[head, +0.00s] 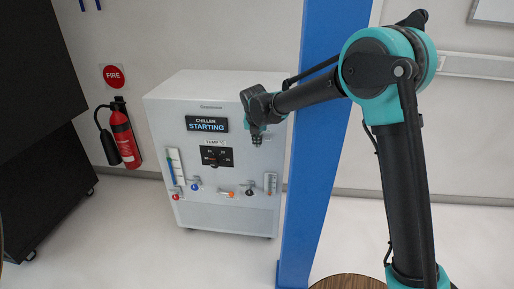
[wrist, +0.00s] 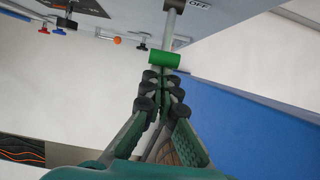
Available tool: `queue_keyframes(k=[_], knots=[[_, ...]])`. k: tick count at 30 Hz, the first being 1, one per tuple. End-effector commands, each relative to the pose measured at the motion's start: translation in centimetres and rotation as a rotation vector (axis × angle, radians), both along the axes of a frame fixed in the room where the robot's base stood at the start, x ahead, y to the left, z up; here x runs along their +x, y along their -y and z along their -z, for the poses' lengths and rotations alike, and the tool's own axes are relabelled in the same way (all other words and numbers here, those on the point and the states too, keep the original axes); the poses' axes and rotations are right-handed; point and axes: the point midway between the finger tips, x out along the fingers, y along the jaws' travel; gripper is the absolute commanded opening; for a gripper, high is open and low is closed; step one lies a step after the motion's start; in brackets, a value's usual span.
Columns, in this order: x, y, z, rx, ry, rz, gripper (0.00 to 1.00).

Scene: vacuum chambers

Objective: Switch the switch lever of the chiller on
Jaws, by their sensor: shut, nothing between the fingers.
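The chiller (head: 215,200) is a white cabinet; its display (head: 207,125) reads "CHILLER STARTING". My gripper (head: 257,140) is at the right side of its front and hides the switch lever there. In the wrist view, the lever shows as a grey rod with a green cylindrical handle (wrist: 165,60), with an "OFF" label (wrist: 200,5) beside the rod. My gripper (wrist: 166,76) is shut and empty, its fingertips right at the green handle. I cannot tell whether they touch it.
A blue post (head: 320,130) stands close to the right of the chiller. A red fire extinguisher (head: 123,133) hangs on the wall at left. Several valves and a temperature panel (head: 216,156) are on the chiller's front. The floor before the chiller is clear.

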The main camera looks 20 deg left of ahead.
Motion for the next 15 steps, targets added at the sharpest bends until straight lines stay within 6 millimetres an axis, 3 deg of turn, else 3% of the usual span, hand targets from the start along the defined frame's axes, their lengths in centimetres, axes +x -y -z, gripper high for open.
queue_keyframes(k=[15], knots=[[0.26, -0.04, -0.84, 0.002, 0.005, 0.001, 0.00]])
